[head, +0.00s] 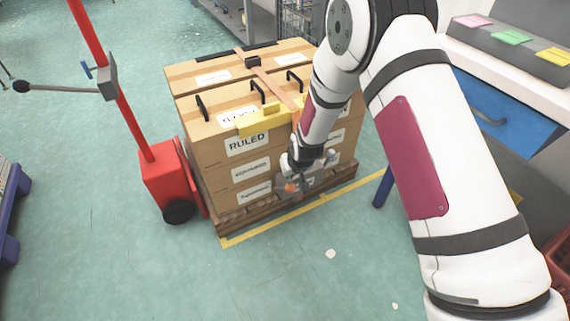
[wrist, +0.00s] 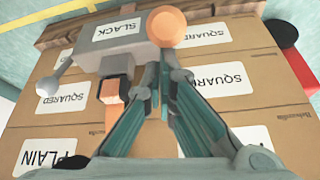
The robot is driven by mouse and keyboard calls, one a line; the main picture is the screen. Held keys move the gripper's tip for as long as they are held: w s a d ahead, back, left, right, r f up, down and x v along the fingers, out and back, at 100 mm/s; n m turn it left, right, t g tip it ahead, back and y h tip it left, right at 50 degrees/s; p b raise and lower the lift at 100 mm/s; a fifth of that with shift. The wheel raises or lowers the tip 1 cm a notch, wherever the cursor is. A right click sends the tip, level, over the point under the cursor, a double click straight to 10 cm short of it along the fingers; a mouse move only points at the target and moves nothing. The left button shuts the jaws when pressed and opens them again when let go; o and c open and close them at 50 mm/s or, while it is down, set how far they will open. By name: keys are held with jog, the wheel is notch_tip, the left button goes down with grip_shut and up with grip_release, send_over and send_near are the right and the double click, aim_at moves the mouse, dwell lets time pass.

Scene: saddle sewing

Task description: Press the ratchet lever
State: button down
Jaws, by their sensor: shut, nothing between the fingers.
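The grey ratchet (wrist: 125,45) sits on the front of the box stack and bears a white label reading SLACK. Its lever ends in a round orange knob (wrist: 166,27), which also shows in the head view (head: 291,187). An orange strap (wrist: 110,100) runs from the ratchet over the boxes. My gripper (wrist: 163,62) is shut and empty, with its fingertips close to the orange knob. Whether they touch it I cannot tell. In the head view my wrist partly hides the ratchet.
Labelled cardboard boxes (head: 225,165) stand on a wooden pallet (head: 285,208). Yellow corner protectors (head: 258,121) lie on the top front edge. A red pallet jack (head: 165,180) stands at the left. A bench with a blue drawer (head: 500,115) is at the right. Green floor in front is mostly clear.

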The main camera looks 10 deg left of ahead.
jog(key=s+d+f+b, duration=0.1)
jog(key=s+d+f, duration=0.2)
jog(key=s+f, duration=0.1)
jog(key=shift+s+d+f+b, duration=0.15)
jog(key=shift+s+d+b, duration=0.05)
jog(key=shift+s+b, duration=0.25)
jog(key=shift+d, duration=0.1)
jog(key=w+a+r+p, duration=0.2)
jog(key=w+r, duration=0.2)
jog(key=s+d+r+p, duration=0.2)
jog(key=s+d+r, duration=0.2)
jog(key=s, duration=0.3)
jog(key=shift+s+r+p, duration=0.2)
jog(key=shift+r+p, duration=0.15)
jog(key=shift+r, duration=0.05)
jog(key=shift+d, duration=0.15)
dwell(1.7)
